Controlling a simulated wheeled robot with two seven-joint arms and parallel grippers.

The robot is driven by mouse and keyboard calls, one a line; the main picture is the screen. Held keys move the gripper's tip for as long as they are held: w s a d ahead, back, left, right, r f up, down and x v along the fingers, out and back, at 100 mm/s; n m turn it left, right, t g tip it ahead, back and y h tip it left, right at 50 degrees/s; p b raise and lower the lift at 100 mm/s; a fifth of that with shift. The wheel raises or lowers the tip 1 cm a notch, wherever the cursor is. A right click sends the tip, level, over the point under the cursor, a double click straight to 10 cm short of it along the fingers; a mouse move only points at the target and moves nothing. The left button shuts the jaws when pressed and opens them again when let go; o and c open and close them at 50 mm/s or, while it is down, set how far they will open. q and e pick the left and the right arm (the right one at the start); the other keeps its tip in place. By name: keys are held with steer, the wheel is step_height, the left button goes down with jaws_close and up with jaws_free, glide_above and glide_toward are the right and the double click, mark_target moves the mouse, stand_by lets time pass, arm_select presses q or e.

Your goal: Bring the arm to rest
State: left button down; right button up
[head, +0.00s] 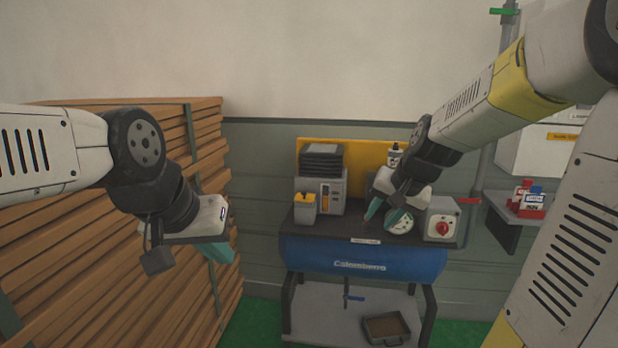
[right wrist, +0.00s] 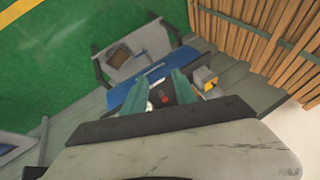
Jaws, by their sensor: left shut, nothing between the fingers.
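My left gripper (head: 220,252) hangs from the left arm with its teal fingers shut and empty, in front of the stacked wooden slats. My right gripper (head: 385,216) points down at the blue compressor bench. Its two teal fingers are spread apart, with nothing held between them. In the right wrist view the open fingers (right wrist: 157,84) frame part of the bench top. I cannot tell how far the fingertips are from the bench. The right arm reaches in from the upper right, bent at the wrist.
Slats (head: 190,160) fill the left side. The bench has a blue tank (head: 362,262), a round gauge (head: 400,222), a red-knob box (head: 441,228), a grey device (head: 320,190) and a yellow-topped box (head: 304,204). A tray (head: 386,328) lies below. A shelf (head: 512,207) stands right.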

steer(key=s+a+r+n, duration=0.1)
steer(key=s+r+n, duration=0.1)
steer(key=s, duration=0.7)
steer(key=s+a+r+n, duration=0.1)
steer(key=s+r+n, duration=0.1)
steer(key=s, duration=0.8)
steer(key=shift+s+a+n, duration=0.15)
steer(key=shift+s+n, duration=0.15)
